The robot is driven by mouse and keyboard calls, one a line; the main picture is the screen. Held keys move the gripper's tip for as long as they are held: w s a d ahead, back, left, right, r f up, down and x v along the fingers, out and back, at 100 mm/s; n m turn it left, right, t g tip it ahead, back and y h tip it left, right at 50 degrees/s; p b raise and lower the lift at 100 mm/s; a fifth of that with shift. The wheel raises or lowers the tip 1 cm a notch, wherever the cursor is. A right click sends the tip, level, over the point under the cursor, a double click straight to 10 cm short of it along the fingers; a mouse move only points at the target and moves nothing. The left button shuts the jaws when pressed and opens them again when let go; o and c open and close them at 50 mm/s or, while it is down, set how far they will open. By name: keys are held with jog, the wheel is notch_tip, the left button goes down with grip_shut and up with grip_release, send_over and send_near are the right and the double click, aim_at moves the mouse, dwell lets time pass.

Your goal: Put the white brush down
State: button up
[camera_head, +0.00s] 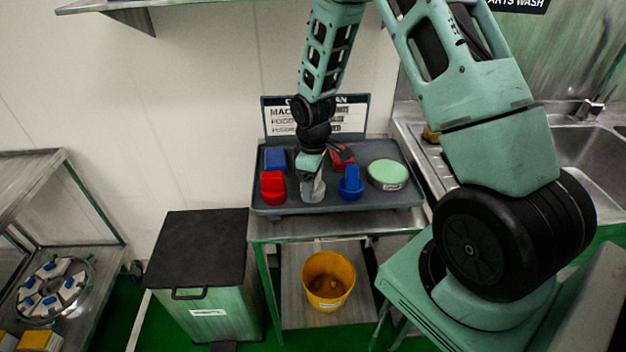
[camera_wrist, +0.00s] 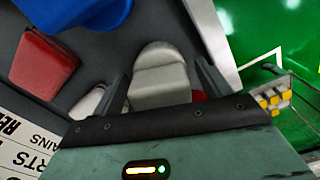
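The white brush (camera_wrist: 162,78) is pale grey-white and sits between the two fingers of my gripper (camera_wrist: 165,85) in the wrist view. The fingers lie along both sides of it and appear closed on it. In the head view my gripper (camera_head: 312,178) points down over the middle of the dark tray (camera_head: 400,202). The white brush (camera_head: 313,191) is at its tip, low at the tray. I cannot tell whether its underside touches the tray.
Red (camera_head: 272,187) and blue (camera_head: 274,158) brushes stand left of my gripper. A blue brush (camera_head: 350,184), a red item (camera_head: 343,154) and a round green-topped tub (camera_head: 388,173) are on the right. A sign (camera_head: 350,115) stands behind. A black-lidded bin (camera_head: 200,248) is left of the table.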

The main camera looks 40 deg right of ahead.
notch_tip(320, 180, up, 12)
jog(key=shift+r+b, duration=0.1)
jog(key=shift+b, duration=0.8)
jog(key=s+a+r, duration=0.3)
jog(key=s+a, duration=0.1)
jog(key=a, duration=0.7)
jog(key=s+a+r, duration=0.1)
jog(key=s+a, duration=0.5)
jog(key=s, duration=0.4)
jog(key=s+a+r+n, duration=0.1)
jog(key=s+a+r, duration=0.1)
jog(key=s+a, duration=0.5)
jog(key=s, duration=0.3)
jog(key=shift+a+y, duration=0.25)
jog(key=shift+y, duration=0.05)
jog(key=shift+d, duration=0.1)
